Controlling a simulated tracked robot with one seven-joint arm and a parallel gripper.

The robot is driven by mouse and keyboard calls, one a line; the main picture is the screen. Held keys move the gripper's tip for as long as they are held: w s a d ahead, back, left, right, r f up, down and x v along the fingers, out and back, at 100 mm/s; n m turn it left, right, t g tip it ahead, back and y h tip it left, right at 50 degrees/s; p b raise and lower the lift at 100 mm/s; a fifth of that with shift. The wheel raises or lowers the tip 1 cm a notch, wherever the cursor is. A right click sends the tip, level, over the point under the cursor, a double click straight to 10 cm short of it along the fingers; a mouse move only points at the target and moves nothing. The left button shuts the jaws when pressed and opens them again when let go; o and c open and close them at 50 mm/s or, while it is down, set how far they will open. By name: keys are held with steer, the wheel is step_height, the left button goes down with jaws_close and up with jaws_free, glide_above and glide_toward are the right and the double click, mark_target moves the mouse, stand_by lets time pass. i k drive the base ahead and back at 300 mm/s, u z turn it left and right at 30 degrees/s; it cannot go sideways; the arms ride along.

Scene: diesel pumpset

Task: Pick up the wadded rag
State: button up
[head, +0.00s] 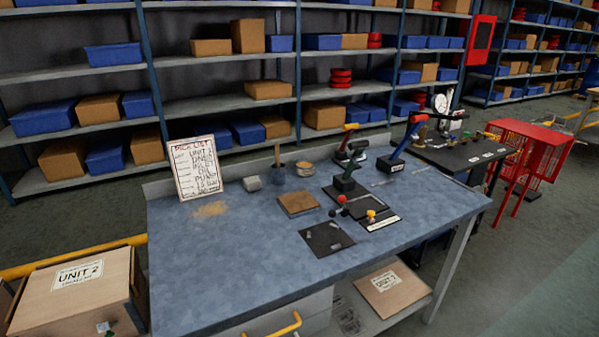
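A small pale grey lump (252,183) lies on the blue-grey workbench (250,240), near its back edge, between the pick list board and a dark cup. It looks like the wadded rag, but it is too small to be sure. Nothing touches it from above. My gripper is not in view.
The pick list board (195,168) leans at the bench's back left, with a tan patch (211,209) before it. A dark cup (278,174) with a stick stands right of the lump. Black plates and levers (345,178) crowd the right. The front left bench is clear.

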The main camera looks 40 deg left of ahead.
mark_target(253, 183)
steer(key=z, duration=0.1)
steer(key=i, duration=0.65)
steer(key=u, duration=2.45)
steer(key=i, duration=1)
steer(key=z, duration=0.25)
steer(key=k, duration=0.9)
steer(key=u, duration=0.2)
